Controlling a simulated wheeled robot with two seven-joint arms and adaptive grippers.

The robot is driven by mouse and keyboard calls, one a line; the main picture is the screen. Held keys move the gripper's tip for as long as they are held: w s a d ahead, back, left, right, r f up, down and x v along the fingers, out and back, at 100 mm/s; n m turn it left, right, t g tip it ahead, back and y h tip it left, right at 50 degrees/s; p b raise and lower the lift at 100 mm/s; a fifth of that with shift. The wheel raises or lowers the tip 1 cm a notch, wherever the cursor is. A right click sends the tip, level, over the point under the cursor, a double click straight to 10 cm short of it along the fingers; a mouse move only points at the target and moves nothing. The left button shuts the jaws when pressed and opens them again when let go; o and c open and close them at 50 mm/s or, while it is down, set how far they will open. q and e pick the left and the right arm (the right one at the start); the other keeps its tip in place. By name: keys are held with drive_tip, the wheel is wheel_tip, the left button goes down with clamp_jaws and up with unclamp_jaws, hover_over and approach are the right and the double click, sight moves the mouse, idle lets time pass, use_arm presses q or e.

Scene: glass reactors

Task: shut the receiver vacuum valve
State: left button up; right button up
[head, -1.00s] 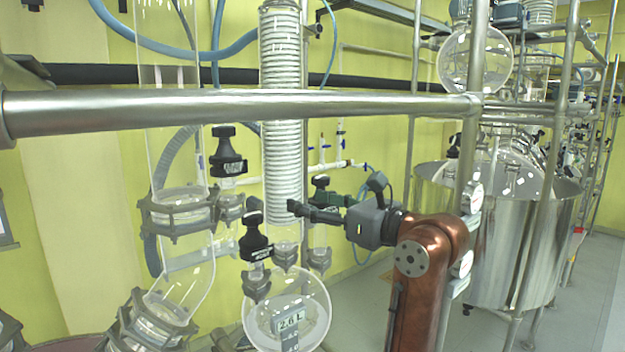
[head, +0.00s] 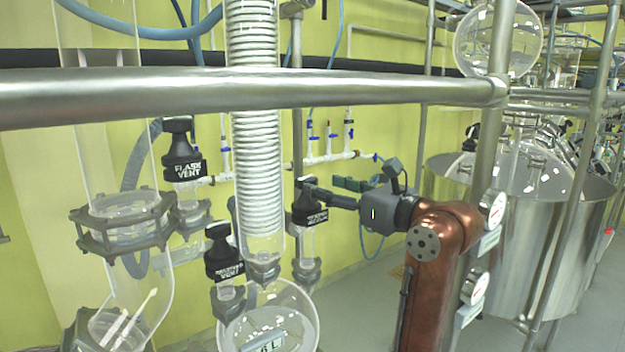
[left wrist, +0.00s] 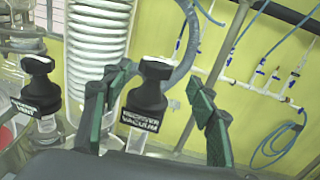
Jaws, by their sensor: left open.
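The receiver vacuum valve (head: 307,210) has a black handle with a white label and stands on a glass neck right of the coiled condenser. In the left wrist view the valve (left wrist: 143,103), labelled RECEIVER VACUUM, is upright between the two green-padded fingers. My left gripper (head: 322,187) is open, with its fingertips level with the handle's upper part; it also shows in the left wrist view (left wrist: 160,105). A gap shows between the right finger and the handle; the left finger is close to it, contact unclear. My right gripper is not in view.
The receiver vent valve (head: 224,255) stands left of the vacuum valve, above the round glass receiver (head: 268,325). A similar black vent valve (head: 183,155) is farther left. A horizontal steel rail (head: 220,92) crosses in front. A steel vessel (head: 540,240) is at right.

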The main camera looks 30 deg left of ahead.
sight(314, 183)
use_arm(q)
drive_tip(key=x, duration=0.5)
drive_tip(key=shift+s+a+f, duration=0.1)
drive_tip(key=shift+s, duration=0.1)
drive_tip(key=shift+w+a, duration=0.1)
drive_tip(key=shift+a, duration=0.45)
drive_tip(key=shift+w+a, duration=0.1)
drive_tip(key=c, duration=1.2)
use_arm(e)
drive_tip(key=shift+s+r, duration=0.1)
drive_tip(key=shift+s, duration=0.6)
